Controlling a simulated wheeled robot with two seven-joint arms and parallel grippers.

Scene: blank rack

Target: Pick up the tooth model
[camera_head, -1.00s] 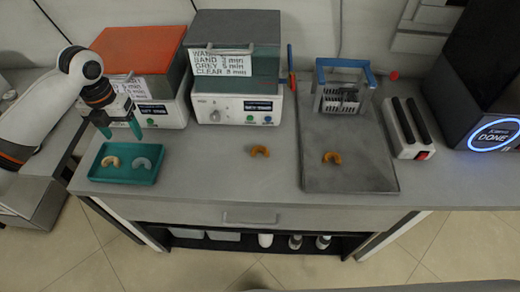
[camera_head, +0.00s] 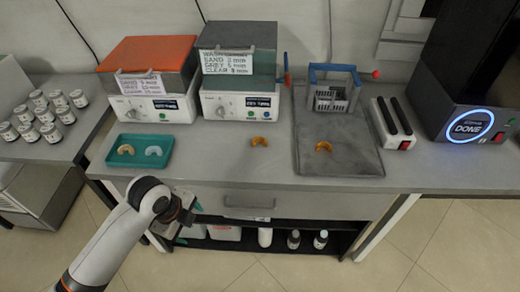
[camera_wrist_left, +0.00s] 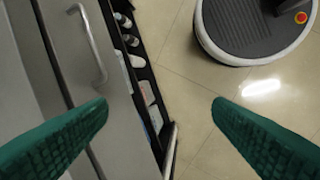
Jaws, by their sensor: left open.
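Several tooth models lie on the bench in the head view. A cream one (camera_head: 136,150) and a pale grey one (camera_head: 153,151) lie in the green tray (camera_head: 163,139) at the left. An orange one (camera_head: 259,141) lies on bare bench, and another orange one (camera_head: 324,147) lies on the dark grey mat (camera_head: 350,158). My left gripper (camera_head: 192,222) is in front of the bench, below its top and apart from every model. In the left wrist view, its green fingers (camera_wrist_left: 160,125) are wide apart with nothing between them. My right gripper is not in view.
Two machines with orange (camera_head: 150,52) and grey (camera_head: 240,34) lids stand at the back. A blue-handled metal basket (camera_head: 332,97) is on the mat. A drawer handle (camera_head: 248,206) is on the bench front, above a shelf with bottles (camera_head: 293,239). Jars (camera_head: 38,98) stand far left.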

